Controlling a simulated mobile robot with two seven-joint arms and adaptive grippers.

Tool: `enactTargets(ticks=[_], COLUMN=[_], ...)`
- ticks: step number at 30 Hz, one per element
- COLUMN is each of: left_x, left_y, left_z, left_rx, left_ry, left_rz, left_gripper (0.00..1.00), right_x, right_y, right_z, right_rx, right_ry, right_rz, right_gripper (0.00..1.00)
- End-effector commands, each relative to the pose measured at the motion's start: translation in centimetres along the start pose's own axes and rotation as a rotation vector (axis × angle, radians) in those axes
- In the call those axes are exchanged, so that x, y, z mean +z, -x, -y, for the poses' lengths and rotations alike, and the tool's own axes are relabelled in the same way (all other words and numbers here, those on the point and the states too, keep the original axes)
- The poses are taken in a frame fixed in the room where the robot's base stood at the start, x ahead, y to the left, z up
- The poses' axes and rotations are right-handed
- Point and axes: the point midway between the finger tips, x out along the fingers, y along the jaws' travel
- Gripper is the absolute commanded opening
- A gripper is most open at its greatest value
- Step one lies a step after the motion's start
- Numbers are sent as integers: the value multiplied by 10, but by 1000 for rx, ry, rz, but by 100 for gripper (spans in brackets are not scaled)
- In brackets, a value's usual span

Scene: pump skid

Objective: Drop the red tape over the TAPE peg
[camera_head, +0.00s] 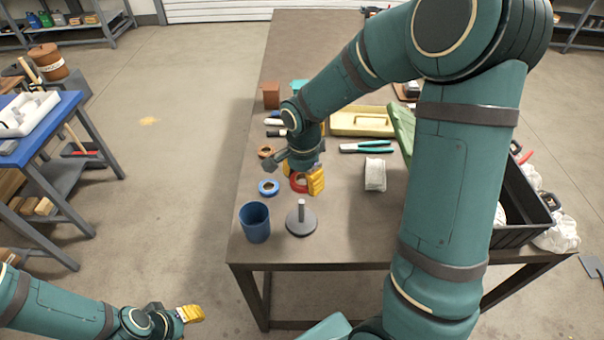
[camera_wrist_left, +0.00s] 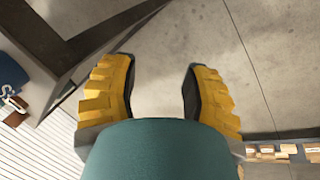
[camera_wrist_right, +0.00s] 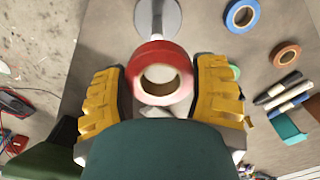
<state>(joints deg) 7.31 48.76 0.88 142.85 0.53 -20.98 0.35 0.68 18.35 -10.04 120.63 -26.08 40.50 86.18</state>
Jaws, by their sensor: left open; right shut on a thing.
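My right gripper (camera_head: 305,182) is shut on the red tape (camera_head: 298,184), which it holds beyond the peg and to one side of it. In the right wrist view the red tape roll (camera_wrist_right: 160,88) sits between the yellow fingers, its hole facing the camera. The peg (camera_head: 301,211) is a short grey post on a round grey base (camera_head: 302,227) near the table's front edge. The base (camera_wrist_right: 172,18) shows past the tape in the right wrist view. No TAPE label is legible. My left gripper (camera_head: 190,314) is open and empty, away from the table at lower left.
A blue cup (camera_head: 255,222) stands left of the peg, with a blue tape roll (camera_head: 268,187) behind it. A black crate (camera_head: 520,222) stands at right.

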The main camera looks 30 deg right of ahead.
Motion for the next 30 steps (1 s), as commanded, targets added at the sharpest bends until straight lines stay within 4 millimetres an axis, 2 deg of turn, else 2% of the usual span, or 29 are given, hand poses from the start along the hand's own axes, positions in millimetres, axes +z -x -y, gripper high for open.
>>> enactTargets(ticks=[10,24,30], left_x=[1,12,15], left_y=[-3,-26,-30], left_z=[1,10,11], left_rx=[1,3,3], left_ry=[-1,-8,-9], left_rz=[2,24,30], left_gripper=[47,47,47], right_x=[4,4,4], right_y=[-2,-38,-47], right_z=[-5,-5,-5], right_rx=[0,0,-1], right_ry=[-2,0,0], right_rz=[2,1,2], right_gripper=[34,34,34])
